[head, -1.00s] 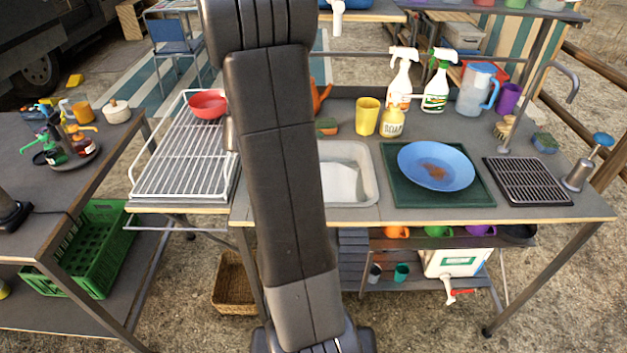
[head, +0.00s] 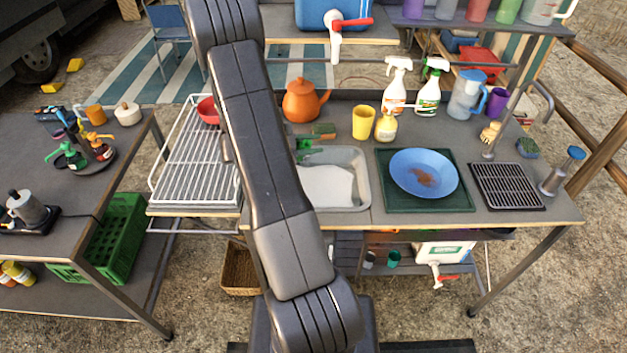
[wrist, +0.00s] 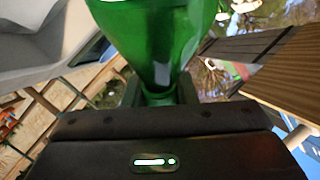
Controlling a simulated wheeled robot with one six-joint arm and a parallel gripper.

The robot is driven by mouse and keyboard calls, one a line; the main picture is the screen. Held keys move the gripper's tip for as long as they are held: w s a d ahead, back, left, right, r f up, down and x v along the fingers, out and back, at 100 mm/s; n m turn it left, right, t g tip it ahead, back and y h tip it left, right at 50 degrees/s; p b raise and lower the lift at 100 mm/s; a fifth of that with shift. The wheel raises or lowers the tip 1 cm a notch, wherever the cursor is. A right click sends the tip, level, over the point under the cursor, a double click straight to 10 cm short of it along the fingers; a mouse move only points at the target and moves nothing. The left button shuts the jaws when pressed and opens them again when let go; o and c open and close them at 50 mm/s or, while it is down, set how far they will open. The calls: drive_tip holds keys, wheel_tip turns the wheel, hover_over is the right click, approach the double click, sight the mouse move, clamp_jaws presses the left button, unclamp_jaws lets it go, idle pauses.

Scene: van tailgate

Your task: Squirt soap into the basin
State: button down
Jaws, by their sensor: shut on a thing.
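My gripper (wrist: 159,97) is shut on the narrow neck of a translucent green bottle (wrist: 155,42), whose wider body fills the top of the wrist view. In the head view my arm hides the gripper; small green parts (head: 306,144) show beside the arm, over the back left of the basin, and I cannot tell if they belong to the held bottle. The basin (head: 362,190) is a pale sink set in the counter, with a whitish surface inside; its left end is behind my arm. A yellow bottle (head: 386,127), labelled as soap, stands on the counter behind it.
An orange kettle (head: 303,102), yellow cup (head: 363,122) and two spray bottles (head: 397,85) stand behind the basin. A blue plate (head: 424,173) lies on a green mat to the right. A white rack (head: 190,170) is left. A tap (head: 336,45) hangs above the back edge.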

drive_tip(key=n+h+p, duration=0.1)
drive_tip(key=n, duration=0.1)
drive_tip(key=r+n+h+p, duration=0.1)
drive_tip(key=shift+r+n, duration=0.15)
drive_tip(key=shift+n, duration=0.25)
drive_tip(key=n+h, duration=0.1)
drive_tip(key=n+t, duration=0.1)
drive_tip(key=n, duration=0.1)
drive_tip(key=shift+r+n+h, duration=0.3)
drive_tip(key=shift+r+h, duration=0.1)
drive_tip(key=shift+r, duration=0.1)
